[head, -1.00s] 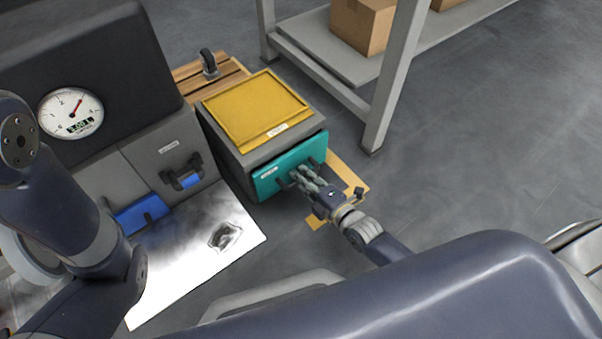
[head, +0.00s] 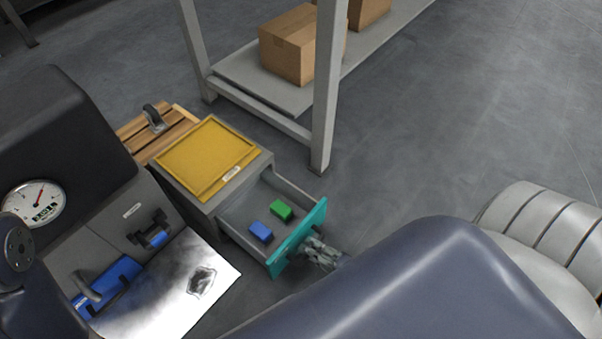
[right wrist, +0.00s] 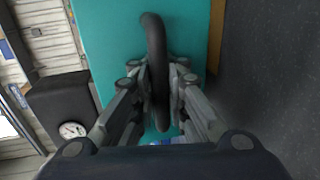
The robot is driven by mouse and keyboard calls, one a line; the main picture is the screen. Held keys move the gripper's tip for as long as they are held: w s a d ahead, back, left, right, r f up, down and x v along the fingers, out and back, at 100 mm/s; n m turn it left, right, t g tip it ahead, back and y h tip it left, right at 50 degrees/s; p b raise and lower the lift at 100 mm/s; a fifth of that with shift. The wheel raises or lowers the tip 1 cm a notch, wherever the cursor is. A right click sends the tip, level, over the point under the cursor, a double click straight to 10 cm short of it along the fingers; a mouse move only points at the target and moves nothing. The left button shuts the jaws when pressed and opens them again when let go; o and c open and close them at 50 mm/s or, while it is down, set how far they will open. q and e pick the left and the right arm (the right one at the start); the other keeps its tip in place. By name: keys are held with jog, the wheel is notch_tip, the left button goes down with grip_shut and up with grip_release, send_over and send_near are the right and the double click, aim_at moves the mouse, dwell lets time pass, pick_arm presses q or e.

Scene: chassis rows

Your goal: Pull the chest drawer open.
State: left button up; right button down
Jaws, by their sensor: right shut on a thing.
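The chest (head: 184,194) is a grey box with a yellow top, standing on the floor left of the middle in the head view. Its drawer (head: 299,238) has a teal front and stands well out from the chest. A blue block (head: 261,231) and a green block (head: 281,210) lie inside it. My right gripper (head: 313,250) is at the drawer front. In the right wrist view its fingers (right wrist: 158,95) are shut on the dark curved drawer handle (right wrist: 154,45), with the teal front (right wrist: 105,40) behind. My left gripper is not in view.
A grey shelf rack (head: 325,110) with cardboard boxes (head: 288,45) stands behind the chest. A dark machine with a round gauge (head: 34,203) and a shiny metal plate (head: 175,290) are at left.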

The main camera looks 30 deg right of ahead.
jog(key=shift+s, duration=0.2)
jog(key=c, duration=1.6)
grip_release()
jog(key=shift+s, duration=0.1)
jog(key=v, duration=1.1)
jog(key=shift+s+d, duration=0.2)
jog(key=shift+s, duration=0.15)
jog(key=shift+s+r, duration=0.1)
